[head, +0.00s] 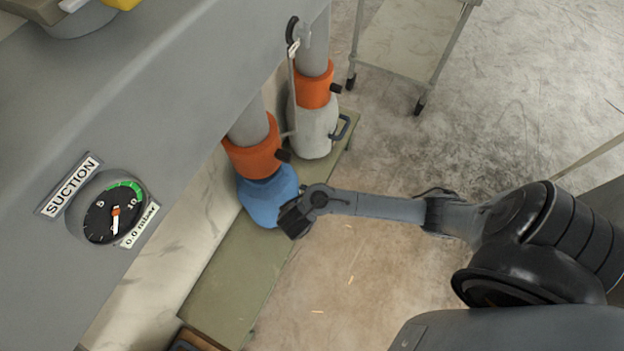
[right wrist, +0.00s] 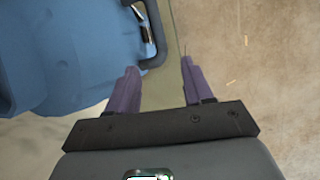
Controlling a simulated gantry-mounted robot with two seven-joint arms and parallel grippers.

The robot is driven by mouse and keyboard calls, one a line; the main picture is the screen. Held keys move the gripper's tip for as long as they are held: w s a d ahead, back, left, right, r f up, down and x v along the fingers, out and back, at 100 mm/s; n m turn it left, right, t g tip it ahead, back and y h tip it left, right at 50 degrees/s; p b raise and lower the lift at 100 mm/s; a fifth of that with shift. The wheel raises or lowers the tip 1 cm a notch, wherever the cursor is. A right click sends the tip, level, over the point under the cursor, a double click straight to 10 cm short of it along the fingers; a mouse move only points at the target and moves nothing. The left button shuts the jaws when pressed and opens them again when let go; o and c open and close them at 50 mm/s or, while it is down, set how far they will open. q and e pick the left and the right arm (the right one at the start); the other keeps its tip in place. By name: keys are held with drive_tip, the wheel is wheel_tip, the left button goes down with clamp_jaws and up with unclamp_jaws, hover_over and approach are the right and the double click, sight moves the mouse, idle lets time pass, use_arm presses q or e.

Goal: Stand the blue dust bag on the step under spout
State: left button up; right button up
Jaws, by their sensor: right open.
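The blue dust bag (head: 268,199) stands upright on the green step (head: 232,268), directly under the nearer spout's orange collar (head: 253,157). Its top meets or sits just below the collar; I cannot tell which. My right gripper (head: 290,222) is at the bag's right side, partly covering it. In the right wrist view, the gripper (right wrist: 160,68) is open with nothing between its purple fingers. The bag (right wrist: 70,50) fills the left side there, with its dark blue handle (right wrist: 154,40) just ahead of the left finger. My left gripper is not in view.
A grey-white bag (head: 315,128) with a blue handle stands under the farther spout's orange collar (head: 312,89). The suction gauge (head: 114,212) is on the grey machine at left. A cart (head: 405,45) stands at the back. The floor right of the step is clear.

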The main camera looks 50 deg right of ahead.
drive_tip(key=s+a+r+m+y, duration=0.3)
drive_tip(key=s+a+r+m, duration=0.2)
drive_tip(key=a+m, duration=0.15)
drive_tip(key=s+d+r+m+y, duration=0.1)
drive_tip(key=s+d+r+m, duration=0.4)
drive_tip(key=r+m, duration=0.3)
drive_tip(key=s+m, duration=0.1)
drive_tip(key=m, duration=0.1)
drive_tip(key=shift+m+t, duration=0.35)
drive_tip(key=shift+t, duration=0.05)
drive_tip(key=shift+w, duration=0.1)
drive_tip(key=shift+r, duration=0.1)
